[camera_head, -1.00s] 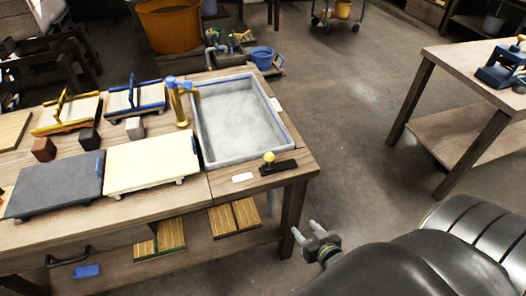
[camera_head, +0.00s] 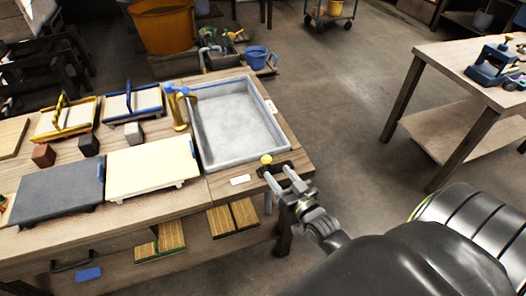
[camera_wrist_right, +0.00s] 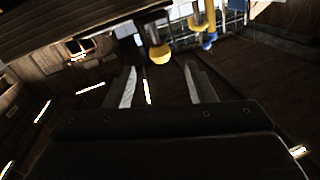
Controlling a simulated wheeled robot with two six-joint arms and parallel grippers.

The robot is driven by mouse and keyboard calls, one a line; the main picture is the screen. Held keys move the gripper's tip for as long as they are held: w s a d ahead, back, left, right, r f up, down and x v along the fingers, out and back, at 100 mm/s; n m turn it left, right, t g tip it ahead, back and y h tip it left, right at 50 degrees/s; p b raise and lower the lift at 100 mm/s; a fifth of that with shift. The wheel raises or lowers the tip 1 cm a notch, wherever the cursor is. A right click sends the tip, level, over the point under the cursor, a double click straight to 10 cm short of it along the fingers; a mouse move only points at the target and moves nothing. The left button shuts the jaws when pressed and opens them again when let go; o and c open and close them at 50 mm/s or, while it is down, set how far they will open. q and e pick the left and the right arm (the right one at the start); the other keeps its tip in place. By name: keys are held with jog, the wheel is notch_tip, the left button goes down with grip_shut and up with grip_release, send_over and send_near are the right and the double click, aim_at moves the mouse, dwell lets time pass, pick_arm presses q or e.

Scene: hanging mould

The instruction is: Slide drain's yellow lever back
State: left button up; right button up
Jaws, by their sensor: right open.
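The drain's yellow lever (camera_head: 266,160) has a round knob and stands on a dark base plate (camera_head: 272,172) at the front right corner of the bench, just in front of the grey basin (camera_head: 238,127). My right gripper (camera_head: 278,180) is open and empty, its fingers close to the near side of the lever and partly covering the base plate. In the right wrist view the yellow knob (camera_wrist_right: 160,54) appears beyond and between the two open fingertips (camera_wrist_right: 160,72). I cannot tell whether a finger touches the lever. My left gripper is not in view.
A white label (camera_head: 240,180) lies left of the lever. A brass tap with blue handles (camera_head: 180,108) stands at the basin's left. A cream board (camera_head: 152,165) and a dark grey board (camera_head: 58,192) lie further left. The floor right of the bench (camera_head: 345,120) is clear.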

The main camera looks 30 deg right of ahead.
aim_at(266, 163)
jog(key=w+p, duration=0.1)
jog(key=w, duration=0.8)
jog(key=shift+w+d, duration=0.15)
jog(key=shift+w, duration=0.15)
grip_shut()
